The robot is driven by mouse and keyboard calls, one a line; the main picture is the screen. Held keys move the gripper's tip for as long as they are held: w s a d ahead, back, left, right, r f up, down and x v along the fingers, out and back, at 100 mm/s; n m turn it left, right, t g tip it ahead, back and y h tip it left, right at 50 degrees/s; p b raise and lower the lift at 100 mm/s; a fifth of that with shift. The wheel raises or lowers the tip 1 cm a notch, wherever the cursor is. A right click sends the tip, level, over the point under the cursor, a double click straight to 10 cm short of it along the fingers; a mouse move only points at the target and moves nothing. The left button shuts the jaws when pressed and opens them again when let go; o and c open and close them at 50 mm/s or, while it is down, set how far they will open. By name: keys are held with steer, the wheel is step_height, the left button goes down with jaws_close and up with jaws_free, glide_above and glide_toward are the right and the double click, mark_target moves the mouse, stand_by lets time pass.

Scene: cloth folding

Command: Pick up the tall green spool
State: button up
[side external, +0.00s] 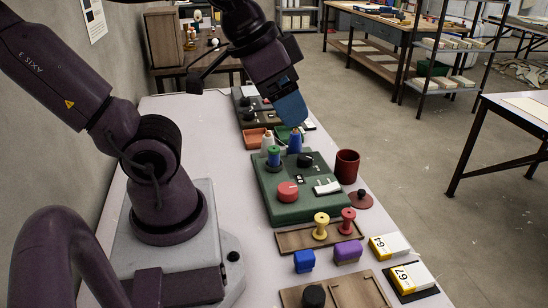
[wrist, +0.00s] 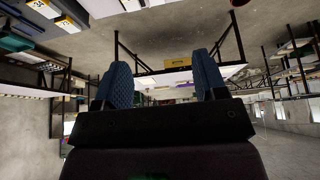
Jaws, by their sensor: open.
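A green spool (side external: 273,156) stands upright at the far left corner of the dark green board in the side view. A gap separates the gripper from the green spool. In the wrist view both blue fingers of my gripper (wrist: 163,75) stand wide apart with nothing between them. The green spool does not show in the wrist view.
The green board (side external: 285,208) also carries a red knob (side external: 288,191). A yellow spool (side external: 321,226) and a red spool (side external: 348,222) stand on a brown tray nearer the camera. A dark red cup (side external: 347,166) is right of the board.

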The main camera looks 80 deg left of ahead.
step_height(320, 180, down, 8)
steer(key=w+a+m+g+y, duration=0.1)
steer(key=w+a+g, duration=0.1)
steer(key=g, duration=0.3)
steer(key=m+g+y, duration=0.5)
steer(key=m+y, duration=0.4)
steer(key=m, duration=0.1)
glide_toward(276, 150)
steer(key=s+d, duration=0.1)
steer(key=d, duration=0.1)
steer(key=s+d, duration=0.2)
steer(key=s+d+f, duration=0.1)
steer(key=d, duration=0.1)
steer(key=shift+s+d+f, duration=0.1)
steer(key=shift+s+d, duration=0.05)
steer(key=shift+s, duration=0.1)
steer(key=w+a+m+y, duration=0.1)
steer(key=m, duration=0.1)
steer(key=w+a+m+t+y, duration=0.1)
steer(key=w+m+y, duration=0.1)
steer(key=shift+w+a+f, duration=0.1)
steer(key=shift+w+a, duration=0.1)
steer(key=shift+a, duration=0.2)
steer(key=shift+t, duration=0.3)
steer(key=x, duration=1.3)
steer(key=c, duration=1)
steer(key=shift+w+r, duration=0.1)
steer(key=shift+r, duration=0.1)
